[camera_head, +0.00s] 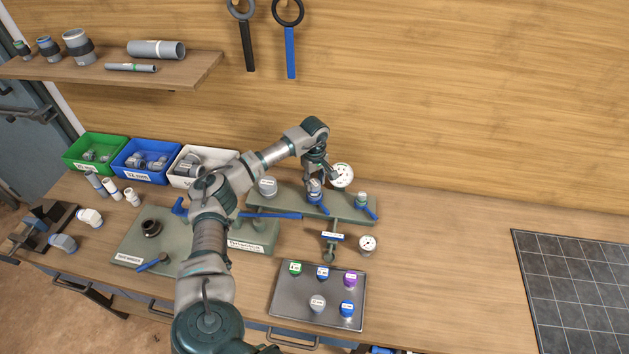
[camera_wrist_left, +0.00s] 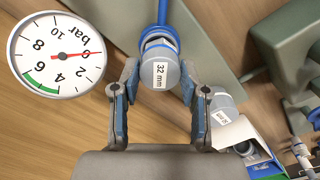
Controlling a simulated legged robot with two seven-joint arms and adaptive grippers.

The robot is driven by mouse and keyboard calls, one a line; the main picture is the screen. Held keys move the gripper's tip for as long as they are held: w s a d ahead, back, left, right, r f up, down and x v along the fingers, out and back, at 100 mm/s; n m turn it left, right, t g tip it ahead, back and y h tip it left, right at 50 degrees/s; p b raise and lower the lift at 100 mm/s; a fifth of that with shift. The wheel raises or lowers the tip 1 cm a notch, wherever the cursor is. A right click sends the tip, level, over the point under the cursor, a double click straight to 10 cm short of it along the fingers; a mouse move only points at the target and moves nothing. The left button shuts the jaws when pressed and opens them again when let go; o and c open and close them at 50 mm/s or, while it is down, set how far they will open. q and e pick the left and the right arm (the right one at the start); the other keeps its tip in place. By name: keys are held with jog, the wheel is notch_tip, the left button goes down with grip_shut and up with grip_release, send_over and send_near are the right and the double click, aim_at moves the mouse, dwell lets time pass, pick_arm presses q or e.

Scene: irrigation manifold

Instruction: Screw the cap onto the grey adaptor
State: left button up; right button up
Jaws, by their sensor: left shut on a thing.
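My left gripper (camera_head: 318,178) reaches down over the middle outlet of the green manifold (camera_head: 287,203). In the left wrist view its two fingers (camera_wrist_left: 160,88) are shut on a grey cap (camera_wrist_left: 160,74) labelled 32 mm. The cap also shows between the fingers in the head view (camera_head: 315,187). A blue collar (camera_wrist_left: 158,42) is just behind the cap, with a blue valve handle (camera_wrist_left: 162,12) beyond. The grey adaptor cannot be told apart under the cap, and how far the cap sits on it is hidden. My right gripper is not in view.
A pressure gauge (camera_head: 342,175) stands close beside the left gripper. Other manifold outlets stand left (camera_head: 267,187) and right (camera_head: 361,199). A tray (camera_head: 283,312) with several caps lies in front. A second gauge (camera_head: 368,243) lies nearby. The table's right middle is clear.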

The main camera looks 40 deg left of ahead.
pick_arm(q)
jog(key=shift+m, duration=0.7)
jog(key=m, duration=0.2)
jog(key=shift+r+m, duration=0.1)
jog(key=shift+m, duration=1.2)
jog(key=shift+m, duration=0.7)
jog(key=m, duration=0.3)
jog(key=shift+w+a+r, duration=0.1)
